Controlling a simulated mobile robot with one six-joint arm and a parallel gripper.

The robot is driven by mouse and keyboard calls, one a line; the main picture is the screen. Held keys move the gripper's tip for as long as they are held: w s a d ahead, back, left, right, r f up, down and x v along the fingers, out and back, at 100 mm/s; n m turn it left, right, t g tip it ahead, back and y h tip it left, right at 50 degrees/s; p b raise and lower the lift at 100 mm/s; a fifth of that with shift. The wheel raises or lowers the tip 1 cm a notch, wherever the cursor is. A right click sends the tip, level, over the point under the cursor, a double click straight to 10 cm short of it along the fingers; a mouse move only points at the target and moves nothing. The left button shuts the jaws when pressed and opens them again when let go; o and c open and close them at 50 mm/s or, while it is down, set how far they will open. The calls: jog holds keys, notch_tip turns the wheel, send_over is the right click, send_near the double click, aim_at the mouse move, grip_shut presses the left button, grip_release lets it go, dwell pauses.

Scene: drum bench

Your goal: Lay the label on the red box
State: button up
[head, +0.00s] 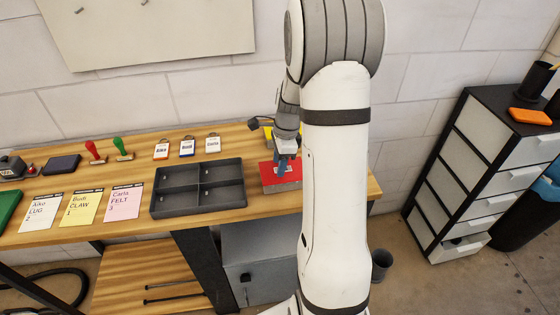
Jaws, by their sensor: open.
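The red box (288,181) stands at the right end of the wooden bench, partly covered by my arm. My gripper (283,168) is over the red box with its blue fingers pointing down; it is open. Whether its fingertips touch the box is too small to tell. A small pale patch shows near the fingers, and I cannot tell if it is the label. Three small name tags, with an orange-edged one (161,150), a blue-edged one (187,147) and a white one (213,144), lie at the back of the bench.
A dark grey divided tray (199,212) lies left of the red box. White, yellow and pink cards (125,200) lie further left, with red and green stamps (123,148) behind. A yellow thing (268,131) is partly hidden behind my gripper. A drawer unit (480,170) stands at right.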

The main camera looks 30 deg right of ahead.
jog(key=shift+r, duration=0.1)
notch_tip(320, 180, up, 13)
jog(key=d+p, duration=0.1)
jog(key=p, duration=0.2)
jog(key=shift+f, duration=0.2)
dwell(0.6)
jog(key=shift+s+d, duration=0.1)
dwell(0.6)
